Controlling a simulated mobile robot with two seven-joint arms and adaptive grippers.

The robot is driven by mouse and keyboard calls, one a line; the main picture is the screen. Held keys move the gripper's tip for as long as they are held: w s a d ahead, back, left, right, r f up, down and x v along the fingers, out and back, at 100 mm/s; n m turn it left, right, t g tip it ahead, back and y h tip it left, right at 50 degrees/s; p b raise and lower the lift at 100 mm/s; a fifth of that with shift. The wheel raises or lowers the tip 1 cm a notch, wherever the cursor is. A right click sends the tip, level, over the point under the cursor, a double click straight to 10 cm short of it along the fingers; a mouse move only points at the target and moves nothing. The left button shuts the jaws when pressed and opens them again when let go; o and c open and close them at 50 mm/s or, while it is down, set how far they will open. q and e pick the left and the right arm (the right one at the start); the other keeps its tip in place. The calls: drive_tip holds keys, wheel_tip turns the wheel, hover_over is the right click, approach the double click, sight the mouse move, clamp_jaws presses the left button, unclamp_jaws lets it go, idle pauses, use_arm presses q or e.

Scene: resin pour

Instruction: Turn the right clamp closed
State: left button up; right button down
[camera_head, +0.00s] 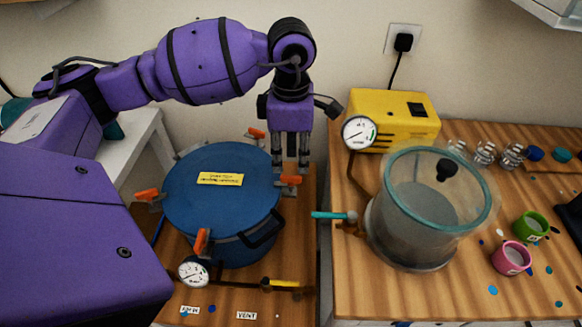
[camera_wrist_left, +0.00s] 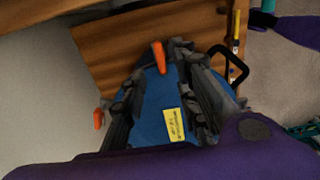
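The blue pot (camera_head: 220,185) has a round lid with a yellow label and several orange-handled clamps around its rim. The right clamp (camera_head: 291,180) has its orange handle pointing outward, to the right. My left gripper (camera_head: 291,165) points down just above this clamp, with its two fingers apart. In the left wrist view, the right clamp's orange handle (camera_wrist_left: 160,57) shows between the open fingertips (camera_wrist_left: 163,62). I cannot tell if a finger touches it. Other clamps are at the back (camera_head: 257,134), left (camera_head: 148,195) and front (camera_head: 201,242). My right gripper is not in view.
A pressure gauge (camera_head: 194,271) and a yellow-handled valve (camera_head: 285,284) are in front of the pot. To the right, across a gap, stand a clear chamber (camera_head: 420,215) with a teal-handled valve (camera_head: 330,215) and a yellow pump (camera_head: 393,118).

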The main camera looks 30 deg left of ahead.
sight(291, 177)
use_arm(q)
wheel_tip(291, 177, up, 6)
idle(0.7)
